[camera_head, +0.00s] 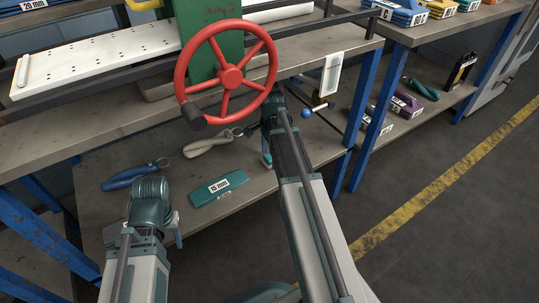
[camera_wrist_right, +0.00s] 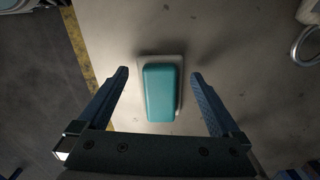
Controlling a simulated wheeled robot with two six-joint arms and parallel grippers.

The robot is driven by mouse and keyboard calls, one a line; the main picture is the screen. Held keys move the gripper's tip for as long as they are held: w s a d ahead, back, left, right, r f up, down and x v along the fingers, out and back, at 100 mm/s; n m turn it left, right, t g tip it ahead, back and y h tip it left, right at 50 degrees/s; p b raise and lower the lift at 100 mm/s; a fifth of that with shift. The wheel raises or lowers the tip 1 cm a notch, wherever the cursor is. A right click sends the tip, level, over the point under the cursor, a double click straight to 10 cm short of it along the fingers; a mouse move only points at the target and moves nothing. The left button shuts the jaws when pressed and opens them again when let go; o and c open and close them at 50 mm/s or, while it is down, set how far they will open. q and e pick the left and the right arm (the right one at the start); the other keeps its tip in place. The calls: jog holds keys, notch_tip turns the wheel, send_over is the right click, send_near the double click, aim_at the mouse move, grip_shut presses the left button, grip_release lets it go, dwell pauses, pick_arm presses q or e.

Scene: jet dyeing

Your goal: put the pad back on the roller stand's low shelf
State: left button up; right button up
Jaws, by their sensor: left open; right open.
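In the right wrist view, a teal pad (camera_wrist_right: 160,93) on a pale backing lies on the grey-brown low shelf (camera_wrist_right: 220,40), near its edge by the floor. My right gripper (camera_wrist_right: 160,75) is open, with one finger to each side of the pad and visible gaps between. In the head view the right gripper (camera_head: 267,158) reaches down over the low shelf (camera_head: 265,195), and my arm hides the pad there. My left gripper (camera_head: 176,232) is open and empty at the front of the low shelf, its fingers mostly hidden by its wrist.
A teal block labelled 15 mm (camera_head: 218,188), a blue-handled tool (camera_head: 136,176) and a pale-handled tool (camera_head: 208,146) lie on the low shelf. A red handwheel (camera_head: 231,76) hangs close above the right wrist. Blue legs (camera_head: 364,110) stand at the right.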

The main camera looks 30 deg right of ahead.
aim_at(269, 157)
notch_tip(269, 157, up, 6)
jog(key=p, duration=0.5)
jog(key=shift+d+r+p, duration=0.15)
jog(key=shift+r+p, duration=0.1)
jog(key=shift+p, duration=0.1)
jog(key=shift+f, duration=0.1)
jog(key=shift+a, duration=0.25)
jog(key=s+a+n, duration=0.8)
jog(key=a+n, duration=0.3)
jog(key=a, duration=0.2)
jog(key=s+a+n+h, duration=0.1)
jog(key=s+a+n, duration=0.7)
jog(key=a+n, duration=0.4)
jog(key=shift+s+a+h, duration=0.15)
jog(key=shift+a+h, duration=0.15)
jog(key=shift+a, duration=0.95)
